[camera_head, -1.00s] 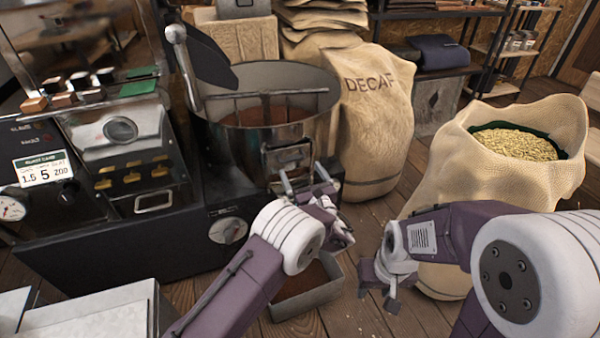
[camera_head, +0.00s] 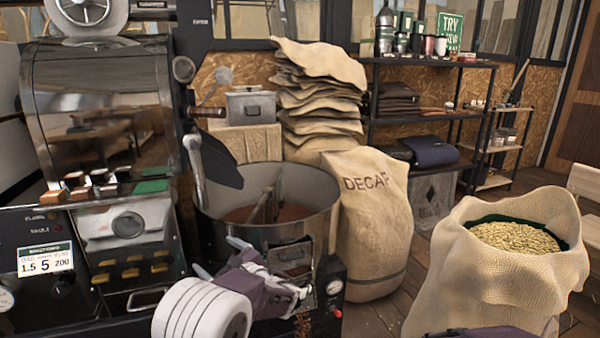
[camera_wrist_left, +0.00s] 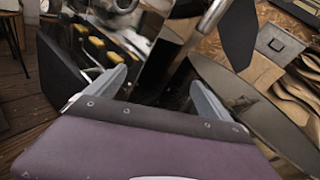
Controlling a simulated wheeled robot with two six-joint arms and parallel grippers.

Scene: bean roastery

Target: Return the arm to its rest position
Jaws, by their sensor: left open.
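My left arm comes in from the bottom of the head view. Its gripper (camera_head: 220,258) is raised in front of the round metal cooling drum (camera_head: 335,215) of the roaster, its fingers pointing up and left. In the left wrist view the two fingers (camera_wrist_left: 155,75) stand apart with nothing between them. Whether a finger touches the roaster cannot be told. Of my right arm only a purple sliver (camera_head: 480,333) shows at the bottom edge of the head view, and its gripper is out of view.
The roaster's control panel (camera_head: 60,230) stands at the left. Brown beans (camera_head: 302,325) show below the drum's front. A DECAF sack (camera_head: 370,225) stands behind right, and an open sack of pale beans (camera_head: 460,270) is at the right. Wooden floor (camera_head: 405,300) shows between the sacks.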

